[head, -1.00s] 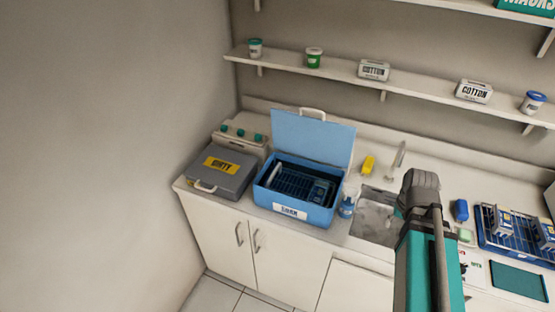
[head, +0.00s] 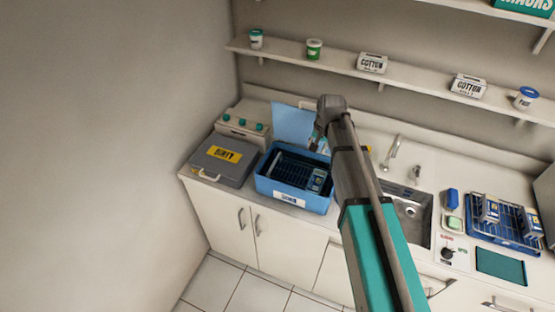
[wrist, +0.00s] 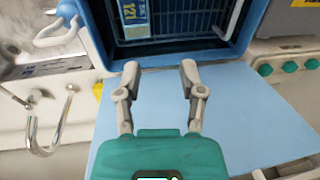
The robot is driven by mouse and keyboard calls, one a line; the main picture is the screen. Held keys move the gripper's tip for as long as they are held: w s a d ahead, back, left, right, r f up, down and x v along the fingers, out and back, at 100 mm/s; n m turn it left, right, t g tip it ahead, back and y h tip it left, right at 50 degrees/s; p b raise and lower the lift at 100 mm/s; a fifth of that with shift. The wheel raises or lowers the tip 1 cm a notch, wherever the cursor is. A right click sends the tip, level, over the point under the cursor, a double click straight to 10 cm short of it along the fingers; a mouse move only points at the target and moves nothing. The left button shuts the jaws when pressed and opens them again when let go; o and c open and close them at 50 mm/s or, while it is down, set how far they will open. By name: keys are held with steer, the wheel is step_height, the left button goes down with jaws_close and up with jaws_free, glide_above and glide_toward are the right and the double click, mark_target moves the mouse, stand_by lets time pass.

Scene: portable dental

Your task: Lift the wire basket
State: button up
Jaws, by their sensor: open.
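The dark wire basket (head: 290,171) sits inside the open blue soak box (head: 291,199), with a blue-and-white packet (head: 317,181) at its right end. In the wrist view the basket's wires (wrist: 200,20) and a packet marked 121 (wrist: 134,16) show at the top. My gripper (wrist: 160,68) is open and empty, its fingers apart over the box's near rim and raised lid (wrist: 240,110) in that view. In the head view my gripper (head: 317,140) hangs above the back right of the box, apart from the basket, and is partly hidden by my arm.
A grey box labelled DIRTY (head: 222,162) stands left of the soak box. A sink (head: 410,210) with a tap (head: 393,150) lies to the right. A blue wire rack (head: 500,230) with packets stands far right. A shelf (head: 340,65) runs above.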

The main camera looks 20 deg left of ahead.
glide_above(275, 161)
steer(key=d, duration=0.3)
steer(key=shift+s+r, duration=0.1)
steer(key=shift+s, duration=0.05)
steer(key=a+f+b, duration=0.1)
steer(key=f+b, duration=0.8)
steer(key=a+f+b, duration=0.1)
steer(key=f+b, duration=0.3)
steer(key=shift+a+f, duration=0.25)
steer(key=shift+a, duration=0.1)
stand_by(0.5)
jaws_close()
